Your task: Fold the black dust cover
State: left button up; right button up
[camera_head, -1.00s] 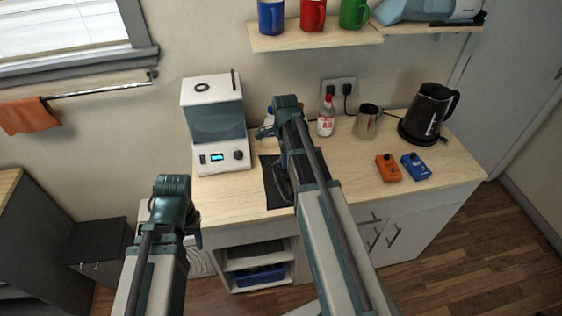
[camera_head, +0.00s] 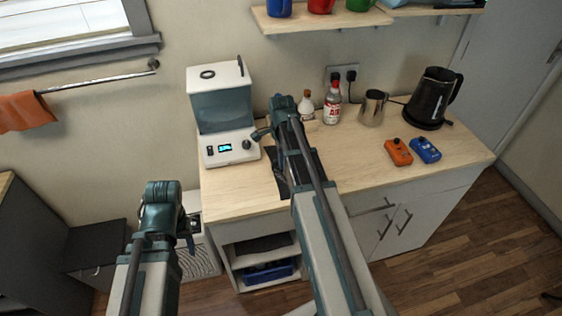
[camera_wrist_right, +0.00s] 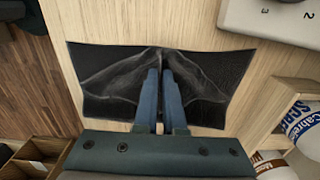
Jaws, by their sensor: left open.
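The black dust cover (camera_head: 279,172) lies on the wooden counter, partly hidden behind my right arm in the head view. In the right wrist view the cover (camera_wrist_right: 218,76) is spread out, with creases running to a raised ridge at its middle. My right gripper (camera_wrist_right: 160,72) is over the cover, its blue fingers close together with the ridge pinched between the tips. In the head view the right fingers are hidden by the arm. My left gripper (camera_head: 188,238) is open and empty, in front of the counter's left end, away from the cover.
A white appliance (camera_head: 222,148) stands left of the cover. Behind are a sauce bottle (camera_head: 333,103), a metal jug (camera_head: 373,107) and a black kettle (camera_head: 433,98). Orange (camera_head: 398,152) and blue (camera_head: 426,150) devices lie to the right. A shelf (camera_head: 320,19) with mugs hangs above.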

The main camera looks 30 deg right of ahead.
jog(key=o, duration=1.5)
jog(key=shift+w+a, duration=0.25)
jog(key=shift+a, duration=0.8)
jog(key=shift+w+a, duration=0.25)
jog(key=shift+a, duration=0.8)
notch_tip(320, 180, up, 9)
jog(key=p, duration=0.9)
jog(key=s+a+n, duration=0.6)
jog(key=a+n, duration=0.1)
jog(key=n, duration=0.1)
jog(key=s+a+n, duration=0.6)
jog(key=a+n, duration=0.1)
jog(key=n, duration=0.1)
jog(key=s+a+n+h, duration=0.1)
jog(key=s+a+n, duration=0.4)
jog(key=a+n, duration=0.2)
jog(key=shift+s+a+r+n, duration=0.1)
jog(key=shift+s+a+n, duration=0.25)
jog(key=shift+n, duration=0.45)
